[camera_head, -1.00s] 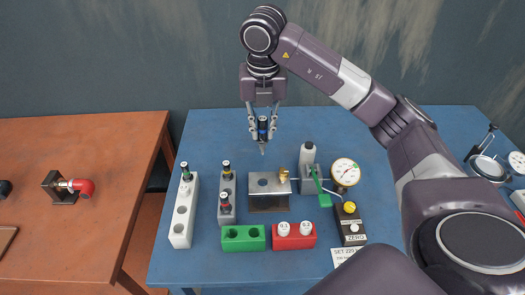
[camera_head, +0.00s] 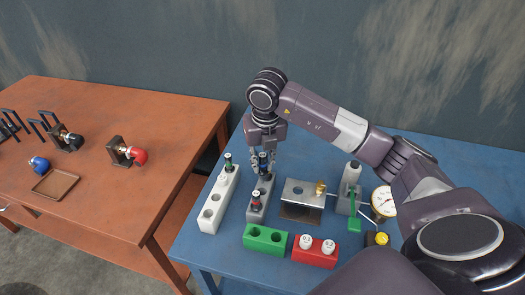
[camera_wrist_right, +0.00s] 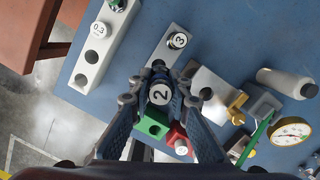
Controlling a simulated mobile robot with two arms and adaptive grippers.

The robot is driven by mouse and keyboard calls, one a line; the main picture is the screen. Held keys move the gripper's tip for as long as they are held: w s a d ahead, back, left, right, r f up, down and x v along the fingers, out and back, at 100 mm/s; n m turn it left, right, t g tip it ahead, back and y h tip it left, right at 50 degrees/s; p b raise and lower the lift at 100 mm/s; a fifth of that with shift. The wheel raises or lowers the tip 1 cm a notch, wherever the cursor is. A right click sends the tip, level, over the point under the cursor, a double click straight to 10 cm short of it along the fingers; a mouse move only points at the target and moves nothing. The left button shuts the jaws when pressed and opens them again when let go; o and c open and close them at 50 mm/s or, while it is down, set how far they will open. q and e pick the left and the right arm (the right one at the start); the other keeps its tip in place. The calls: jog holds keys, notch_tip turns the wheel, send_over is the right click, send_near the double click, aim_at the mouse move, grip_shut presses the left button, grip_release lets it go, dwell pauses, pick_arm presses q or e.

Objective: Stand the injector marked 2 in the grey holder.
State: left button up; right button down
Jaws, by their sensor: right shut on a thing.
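The injector marked 2 (camera_wrist_right: 160,93), dark with a blue band, is between the fingertips of my right gripper (camera_head: 263,157), which is shut on it. It also shows upright in the head view (camera_head: 263,165), over the grey holder (camera_head: 264,186). I cannot tell whether its lower end is inside a hole. The injector marked 3 (camera_wrist_right: 178,40) stands at the far end in the wrist view. My left gripper is not in view.
A white holder (camera_head: 213,208) with a green-banded injector (camera_head: 228,162) stands left of the grey one. A green block (camera_head: 265,239), a red block (camera_head: 315,255), a metal stand (camera_head: 300,193) and a gauge (camera_head: 383,201) are close by. A brown table (camera_head: 120,110) is to the left.

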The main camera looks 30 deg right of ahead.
aim_at(262, 178)
jog(key=shift+w+f, duration=0.1)
jog(key=shift+f, duration=0.05)
jog(key=shift+w+a+f+b, duration=0.1)
jog(key=shift+f+b, duration=0.35)
jog(key=shift+f, duration=0.45)
jog(key=shift+f+b, duration=0.3)
jog(key=shift+b, duration=0.05)
jog(key=shift+f+b, duration=0.3)
jog(key=shift+f, duration=0.25)
jog(key=shift+f+b, duration=0.35)
jog(key=shift+f, duration=0.25)
jog(key=shift+f+b, duration=0.55)
jog(key=shift+f, duration=0.35)
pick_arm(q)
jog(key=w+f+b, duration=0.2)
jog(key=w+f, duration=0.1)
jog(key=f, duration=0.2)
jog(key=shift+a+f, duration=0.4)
pick_arm(e)
jog(key=shift+f, duration=1.15)
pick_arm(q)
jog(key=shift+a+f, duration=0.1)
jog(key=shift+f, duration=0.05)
pick_arm(e)
jog(key=shift+f, duration=0.1)
